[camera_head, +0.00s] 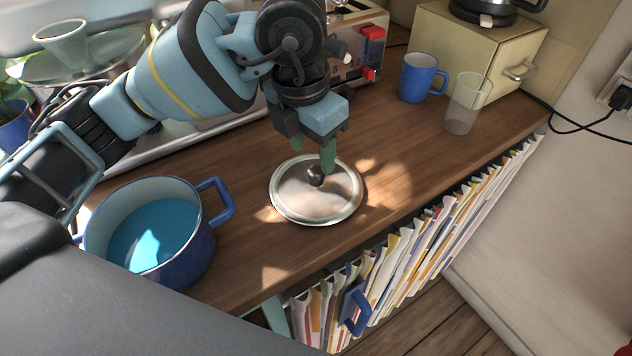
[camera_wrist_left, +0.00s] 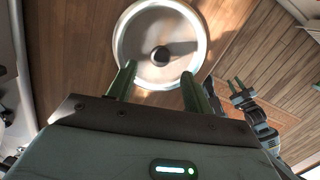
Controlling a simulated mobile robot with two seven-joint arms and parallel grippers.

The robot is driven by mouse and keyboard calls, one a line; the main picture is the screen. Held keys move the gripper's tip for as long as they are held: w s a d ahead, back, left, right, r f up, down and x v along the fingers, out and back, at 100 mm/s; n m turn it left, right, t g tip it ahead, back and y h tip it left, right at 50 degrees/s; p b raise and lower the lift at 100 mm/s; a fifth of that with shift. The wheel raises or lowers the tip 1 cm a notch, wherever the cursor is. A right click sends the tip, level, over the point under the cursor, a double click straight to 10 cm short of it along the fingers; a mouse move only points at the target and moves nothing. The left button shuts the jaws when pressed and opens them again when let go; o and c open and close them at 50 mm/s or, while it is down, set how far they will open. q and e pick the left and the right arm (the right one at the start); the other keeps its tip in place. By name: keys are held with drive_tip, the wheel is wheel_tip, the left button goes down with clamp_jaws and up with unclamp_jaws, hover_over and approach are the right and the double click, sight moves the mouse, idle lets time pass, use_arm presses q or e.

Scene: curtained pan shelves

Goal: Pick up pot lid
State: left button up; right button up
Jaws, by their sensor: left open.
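The pot lid (camera_head: 300,208) is a round, pale disc with a metal rim and a dark knob (camera_head: 315,176). It lies flat on the wooden counter. My left gripper (camera_head: 313,158) is open just above the lid's far side, its green fingers close to the knob. In the left wrist view, the lid (camera_wrist_left: 135,40) lies beyond the two spread fingertips (camera_wrist_left: 157,72), with the knob (camera_wrist_left: 160,56) between their lines and clear of both. Nothing is held. My right gripper (camera_wrist_left: 239,86) shows small in the left wrist view, away from the lid, with its fingers apart.
A blue pot (camera_head: 190,262) stands left of the lid. A blue mug (camera_head: 418,80) and a clear glass (camera_head: 462,108) stand at the back right. A red-levered toaster (camera_head: 362,62) is behind my arm. A striped curtain (camera_head: 420,250) hangs below the counter's front edge.

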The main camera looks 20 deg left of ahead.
sight(316, 170)
use_arm(q)
drive_tip(key=shift+w+d+f, duration=0.1)
drive_tip(key=shift+w+f, duration=0.1)
drive_tip(key=shift+f, duration=1.1)
drive_tip(key=shift+w+d+f, duration=0.1)
drive_tip(key=shift+w+f, duration=0.05)
drive_tip(key=shift+f, duration=1.1)
clamp_jaws()
drive_tip(key=shift+r, duration=0.15)
drive_tip(key=shift+r, duration=0.5)
wheel_tip(316, 170, up, 2)
drive_tip(key=shift+r, duration=0.15)
drive_tip(key=s+d+r, duration=0.1)
drive_tip(key=s+d, duration=0.8)
drive_tip(key=s, duration=0.4)
drive_tip(key=shift+r, duration=0.25)
drive_tip(key=shift+s+d, duration=0.1)
drive_tip(key=shift+s, duration=0.05)
